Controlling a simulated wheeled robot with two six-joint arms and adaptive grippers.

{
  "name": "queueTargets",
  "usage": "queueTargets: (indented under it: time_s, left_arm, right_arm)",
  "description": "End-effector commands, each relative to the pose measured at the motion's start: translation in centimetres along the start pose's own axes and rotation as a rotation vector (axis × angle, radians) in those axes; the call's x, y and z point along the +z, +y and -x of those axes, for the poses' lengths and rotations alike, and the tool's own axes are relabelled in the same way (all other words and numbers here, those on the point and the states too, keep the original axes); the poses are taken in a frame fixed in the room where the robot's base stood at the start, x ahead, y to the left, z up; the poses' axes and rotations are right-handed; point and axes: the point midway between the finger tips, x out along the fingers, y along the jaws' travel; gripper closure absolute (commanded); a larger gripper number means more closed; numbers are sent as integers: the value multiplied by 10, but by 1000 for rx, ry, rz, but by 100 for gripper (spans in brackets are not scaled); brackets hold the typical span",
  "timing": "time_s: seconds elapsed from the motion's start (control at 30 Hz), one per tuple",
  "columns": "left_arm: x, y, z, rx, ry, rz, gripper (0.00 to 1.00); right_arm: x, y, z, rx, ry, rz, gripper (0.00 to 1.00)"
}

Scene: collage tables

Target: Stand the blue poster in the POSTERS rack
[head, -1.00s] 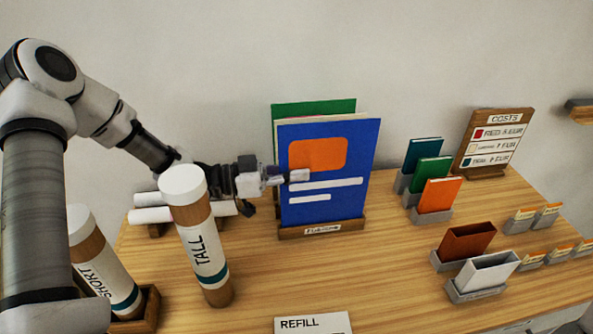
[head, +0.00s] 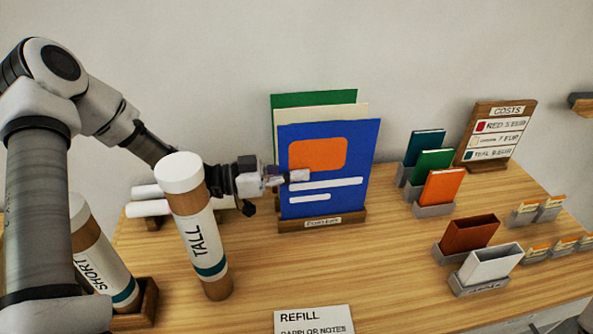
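The blue poster (head: 346,164), with an orange block and white bars, stands nearly upright at the front of the wooden POSTERS rack (head: 355,221). Its lower edge is at the rack's front lip, which hides how deep it sits. A green poster (head: 315,98) and a cream poster (head: 352,111) stand behind it. My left gripper (head: 296,176) is shut on the blue poster's left edge, one finger showing across its front; the other finger is hidden. My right gripper is not in view.
A TALL tube (head: 200,235) stands close in front of my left forearm. A SHORT tube (head: 103,262) is in a holder at left, with white rolls (head: 147,208) behind. Small booklets (head: 440,187) and a COSTS board (head: 493,137) are at right. A REFILL card (head: 314,320) lies in front.

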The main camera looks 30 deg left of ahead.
Motion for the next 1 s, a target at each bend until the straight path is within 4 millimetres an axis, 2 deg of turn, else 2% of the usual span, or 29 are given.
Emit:
queueTargets:
  time_s: [0.37,0.47,0.5,0.83,1.0]
  left_arm:
    - [2,0,0,0,0,0,100]
    - [2,0,0,0,0,-1,69]
    - [2,0,0,0,0,-1,65]
    - [1,0,2,0,0,0,65]
    - [0,-1,21,-4,6,1,65]
  right_arm:
    - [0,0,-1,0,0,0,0]
    - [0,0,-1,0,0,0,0]
    - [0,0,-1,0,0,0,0]
    - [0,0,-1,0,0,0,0]
    - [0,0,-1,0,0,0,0]
